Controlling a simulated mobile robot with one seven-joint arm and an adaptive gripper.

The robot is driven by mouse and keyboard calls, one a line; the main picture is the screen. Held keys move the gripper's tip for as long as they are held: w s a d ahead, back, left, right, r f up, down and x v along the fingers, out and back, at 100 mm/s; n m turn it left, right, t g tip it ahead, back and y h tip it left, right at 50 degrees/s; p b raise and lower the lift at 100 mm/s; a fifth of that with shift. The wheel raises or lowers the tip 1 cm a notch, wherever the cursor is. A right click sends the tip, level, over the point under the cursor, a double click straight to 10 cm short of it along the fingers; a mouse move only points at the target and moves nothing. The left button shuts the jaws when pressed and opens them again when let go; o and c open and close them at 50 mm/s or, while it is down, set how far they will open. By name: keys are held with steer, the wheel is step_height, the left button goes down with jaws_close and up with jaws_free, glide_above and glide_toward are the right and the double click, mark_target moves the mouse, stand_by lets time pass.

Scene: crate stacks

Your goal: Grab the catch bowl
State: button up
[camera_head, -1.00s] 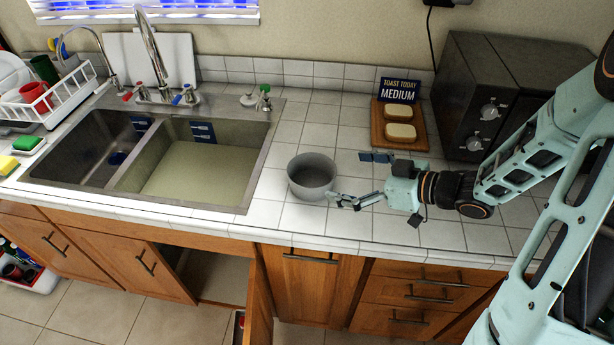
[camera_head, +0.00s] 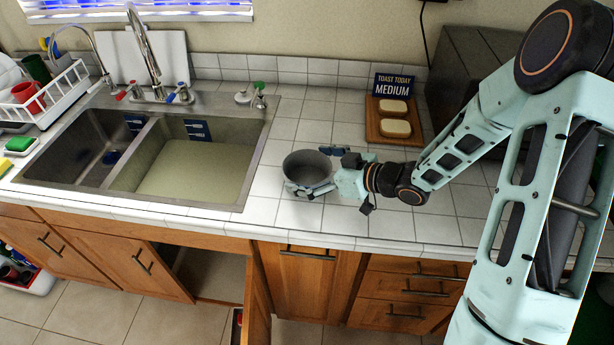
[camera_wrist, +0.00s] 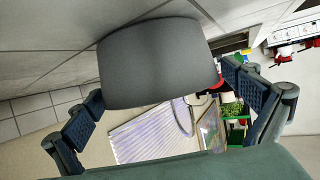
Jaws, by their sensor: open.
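The catch bowl (camera_head: 306,168) is a round grey bowl, upright on the white tiled counter to the right of the sink. My gripper (camera_head: 322,170) is at the bowl's right side in the head view, one finger at its near side and the other at its far right. In the wrist view the bowl (camera_wrist: 155,62) fills the upper middle, and my gripper's two fingers (camera_wrist: 165,105) are spread apart on either side of it. The gripper is open. I cannot tell whether either finger touches the bowl.
A wooden board (camera_head: 387,137) with two bread slices and a sign stand behind my gripper. A dark oven (camera_head: 465,70) is at the back right. A cabinet door (camera_head: 257,300) below stands open.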

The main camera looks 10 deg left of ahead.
mark_target(307, 182)
steer(key=shift+c, duration=0.6)
steer(key=c, duration=1)
steer(key=shift+r, duration=0.15)
steer(key=shift+c, duration=0.2)
steer(key=shift+r, duration=0.55)
step_height(307, 182, up, 2)
steer(key=shift+s+r, duration=0.1)
steer(key=s+d+r, duration=0.1)
steer(key=r, duration=0.1)
steer(key=s+r, duration=0.2)
steer(key=s+d+r+p, duration=0.1)
steer(key=r, duration=0.1)
steer(key=shift+s+d, duration=0.25)
steer(key=shift+d, duration=0.1)
steer(key=s+d+r+b, duration=0.3)
steer(key=s+d+b, duration=0.1)
steer(key=s+b, duration=0.2)
steer(key=shift+s+d+r+b, duration=0.15)
steer(key=shift+s+b, duration=0.2)
steer(key=shift+s, duration=0.35)
